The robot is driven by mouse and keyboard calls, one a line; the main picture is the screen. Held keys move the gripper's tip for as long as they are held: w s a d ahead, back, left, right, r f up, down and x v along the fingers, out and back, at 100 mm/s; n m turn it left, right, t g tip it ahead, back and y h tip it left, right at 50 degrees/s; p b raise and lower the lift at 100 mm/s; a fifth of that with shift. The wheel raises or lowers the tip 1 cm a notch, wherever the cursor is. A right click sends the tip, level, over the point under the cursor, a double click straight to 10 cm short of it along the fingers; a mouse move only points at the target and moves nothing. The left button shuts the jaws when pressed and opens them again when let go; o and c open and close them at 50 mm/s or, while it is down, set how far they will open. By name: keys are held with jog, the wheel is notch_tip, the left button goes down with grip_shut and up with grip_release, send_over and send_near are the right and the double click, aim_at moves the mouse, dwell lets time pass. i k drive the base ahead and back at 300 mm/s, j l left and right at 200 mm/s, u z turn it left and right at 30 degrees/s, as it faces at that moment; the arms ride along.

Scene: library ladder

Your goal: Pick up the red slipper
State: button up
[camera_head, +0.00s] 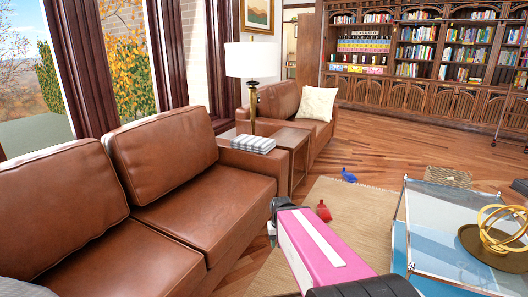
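A small red object (323,211), which looks like the red slipper, sits on the beige rug near its left side. It is too small to make out its shape well. My pink and white arm reaches up from the bottom middle. A black part at its far end, perhaps my gripper (272,230), is left of and nearer than the red object, apart from it. The fingers are not clear, so I cannot tell whether they are open or holding anything.
A glass coffee table (450,255) with a gold ornament (500,228) stands at right. A brown leather sofa (185,190) fills the left. A side table (292,140) and armchair (283,106) stand behind. A blue object (348,175) lies beyond the red one. Open wood floor extends behind.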

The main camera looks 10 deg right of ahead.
aim_at(324, 213)
jog(key=i+l+z, duration=0.2)
jog(key=i+z, duration=0.2)
jog(key=i, duration=0.15)
jog(key=i+z, duration=0.45)
jog(key=i, duration=0.15)
jog(key=i+j, duration=0.1)
jog(key=i, duration=1.6)
jog(key=j, duration=0.05)
